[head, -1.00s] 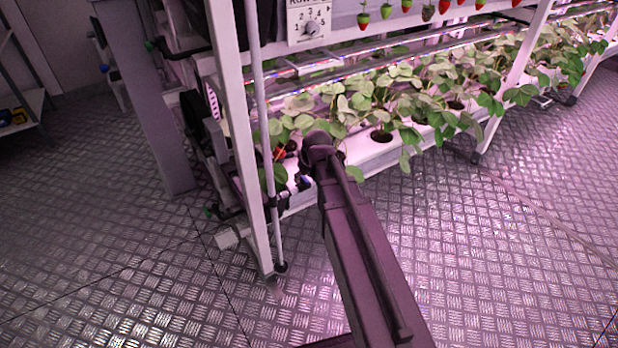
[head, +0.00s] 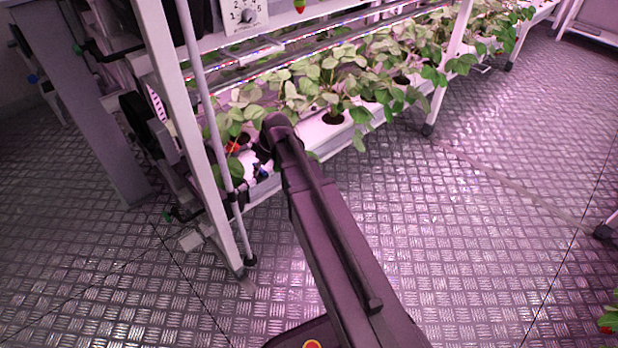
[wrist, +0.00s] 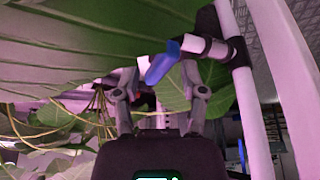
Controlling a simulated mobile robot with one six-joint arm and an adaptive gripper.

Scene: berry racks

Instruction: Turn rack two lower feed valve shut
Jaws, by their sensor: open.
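A small valve with a blue handle (wrist: 162,64) sits on a short white pipe stub with black fittings in the wrist view, just beyond my fingertips. The handle slants down to the left, at an angle to the stub. My gripper (wrist: 160,92) is open, its two fingers spread below and to either side of the handle. I see no contact between fingers and handle. In the head view a blue spot (head: 263,173) shows low at the rack's near end, by the end of my arm. My gripper is mostly hidden there, and which rack this is cannot be read.
A white upright pipe (wrist: 250,110) stands close on the right in the wrist view. Large leaves (wrist: 60,45) crowd the left and top. In the head view the rack's white leg (head: 190,130) stands left of my arm. The metal floor (head: 480,230) to the right is open.

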